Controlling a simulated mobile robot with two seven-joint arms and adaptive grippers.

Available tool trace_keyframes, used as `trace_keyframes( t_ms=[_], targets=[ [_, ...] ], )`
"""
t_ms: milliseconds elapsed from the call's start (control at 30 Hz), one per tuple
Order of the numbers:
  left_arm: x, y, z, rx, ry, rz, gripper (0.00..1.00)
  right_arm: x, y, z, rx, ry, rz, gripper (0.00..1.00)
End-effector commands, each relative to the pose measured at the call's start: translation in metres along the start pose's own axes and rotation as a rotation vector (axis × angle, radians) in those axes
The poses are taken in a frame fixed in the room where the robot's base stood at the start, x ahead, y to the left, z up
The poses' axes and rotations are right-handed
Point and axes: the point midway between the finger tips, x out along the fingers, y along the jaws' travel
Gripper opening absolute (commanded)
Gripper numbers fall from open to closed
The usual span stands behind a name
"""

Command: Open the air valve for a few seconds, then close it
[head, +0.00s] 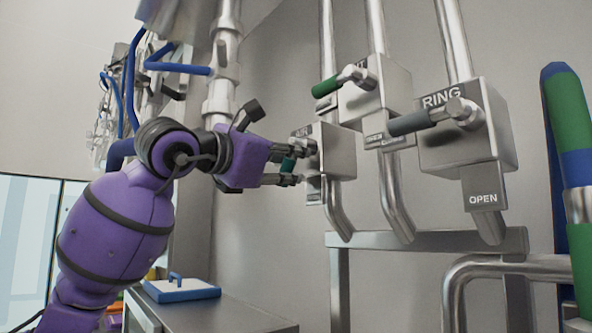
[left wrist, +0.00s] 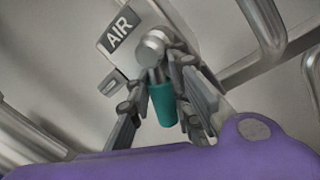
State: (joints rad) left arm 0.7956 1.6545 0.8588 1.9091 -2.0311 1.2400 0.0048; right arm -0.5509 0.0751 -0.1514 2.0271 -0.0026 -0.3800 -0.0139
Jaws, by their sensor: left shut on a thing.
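The air valve is a grey metal box (head: 340,150) on a vertical pipe, the leftmost of the valves in the head view. Its AIR label (left wrist: 119,36) reads clearly in the left wrist view. Its lever has a teal grip (left wrist: 163,105) on a metal stem from a round knob (left wrist: 152,46). My left gripper (head: 301,164) is at the front of this box, shut on the teal grip, with one finger on each side. The fingers hide much of the lever in the head view. My right gripper is not in view.
A valve with a green grip (head: 326,87) and the RING valve (head: 465,140) with a dark grey grip stand to the right, close by. Pipes and a metal frame (head: 430,240) lie below them. A counter (head: 215,315) holds a blue-edged board (head: 182,290).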

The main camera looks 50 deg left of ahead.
Motion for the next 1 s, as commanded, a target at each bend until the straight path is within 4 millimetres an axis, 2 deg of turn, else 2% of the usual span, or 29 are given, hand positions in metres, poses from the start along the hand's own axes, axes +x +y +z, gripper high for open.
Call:
trace_keyframes(
  t_ms=[500,1000],
  targets=[
    [0.004,0.015,0.003,0.481,-0.092,-0.005,0.00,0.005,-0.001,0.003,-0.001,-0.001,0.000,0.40],
    [0.006,0.026,0.013,0.885,-0.173,-0.006,0.00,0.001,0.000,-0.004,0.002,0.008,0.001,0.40]
  ],
)
